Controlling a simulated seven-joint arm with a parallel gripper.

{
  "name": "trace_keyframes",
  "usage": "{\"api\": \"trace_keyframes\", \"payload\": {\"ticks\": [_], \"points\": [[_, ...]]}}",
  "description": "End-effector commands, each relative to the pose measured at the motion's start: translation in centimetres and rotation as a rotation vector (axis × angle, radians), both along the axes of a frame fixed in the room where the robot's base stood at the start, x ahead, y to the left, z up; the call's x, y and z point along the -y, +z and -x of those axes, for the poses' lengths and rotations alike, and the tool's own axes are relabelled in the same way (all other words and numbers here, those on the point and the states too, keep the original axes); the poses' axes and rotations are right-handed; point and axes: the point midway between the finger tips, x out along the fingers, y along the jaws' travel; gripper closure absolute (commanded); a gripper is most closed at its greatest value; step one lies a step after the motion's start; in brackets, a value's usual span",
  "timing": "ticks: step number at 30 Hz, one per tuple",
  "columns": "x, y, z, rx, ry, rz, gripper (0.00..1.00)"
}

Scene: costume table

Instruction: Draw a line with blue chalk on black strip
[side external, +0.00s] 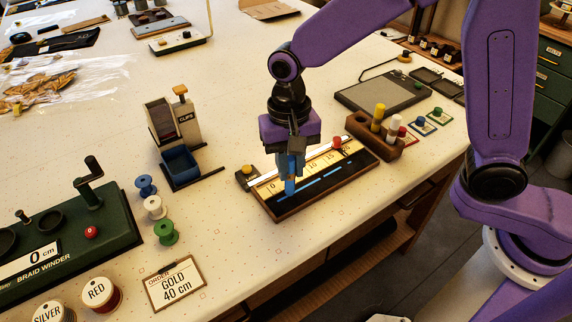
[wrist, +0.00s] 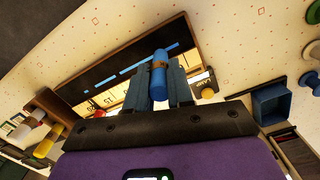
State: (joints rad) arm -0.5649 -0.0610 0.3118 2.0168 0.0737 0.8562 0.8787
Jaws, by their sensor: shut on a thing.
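My gripper (side external: 291,172) is shut on the blue chalk (side external: 290,187), which points down over the left part of the black strip (side external: 330,190). The chalk (wrist: 159,72) also shows between the two fingers in the wrist view. Its lower end is at the strip; I cannot tell whether it touches. The strip lies in a wooden frame beside a numbered scale (side external: 312,167).
A red knob (side external: 336,142) and a yellow knob (side external: 247,170) sit by the scale. Thread spools (side external: 154,207) and a clips dispenser (side external: 172,135) stand left. The table's front edge is close.

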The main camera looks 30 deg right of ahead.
Motion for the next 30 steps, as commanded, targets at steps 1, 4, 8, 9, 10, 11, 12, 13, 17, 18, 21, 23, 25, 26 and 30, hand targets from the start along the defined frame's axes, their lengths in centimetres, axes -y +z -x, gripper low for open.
{"api": "trace_keyframes", "payload": {"ticks": [1, 4, 8, 9, 10, 11, 12, 13, 17, 18, 21, 23, 25, 26, 30], "points": [[0.2, 0.0, 0.0, 0.0, -0.001, 0.0, 1.0], [0.4, 0.0, 0.0, 0.0, 0.0, 0.0, 1.0], [0.4, 0.0, 0.0, 0.0, 0.0, 0.0, 1.0], [0.4, 0.0, 0.0, 0.0, 0.0, 0.0, 1.0], [0.4, 0.0, 0.0, 0.0, 0.0, 0.0, 1.0], [0.4, 0.0, 0.0, 0.0, 0.0, 0.0, 1.0], [0.4, 0.0, 0.0, 0.0, 0.0, 0.0, 1.0], [0.4, 0.0, 0.0, 0.0, 0.0, 0.0, 1.0], [0.6, 0.0, 0.0, 0.0, 0.0, 0.0, 1.0], [0.7, 0.0, 0.0, 0.0, 0.0, 0.0, 1.0], [1.0, 0.0, 0.0, 0.001, -0.001, -0.001, 1.0], [1.2, 0.0, 0.0, 0.001, -0.001, -0.001, 1.0], [1.5, -0.1, 0.0, 0.001, -0.001, -0.001, 1.0], [1.6, -0.1, 0.0, 0.001, -0.001, -0.001, 1.0], [2.1, -0.2, 0.0, -0.001, -0.001, 0.001, 1.0]]}}
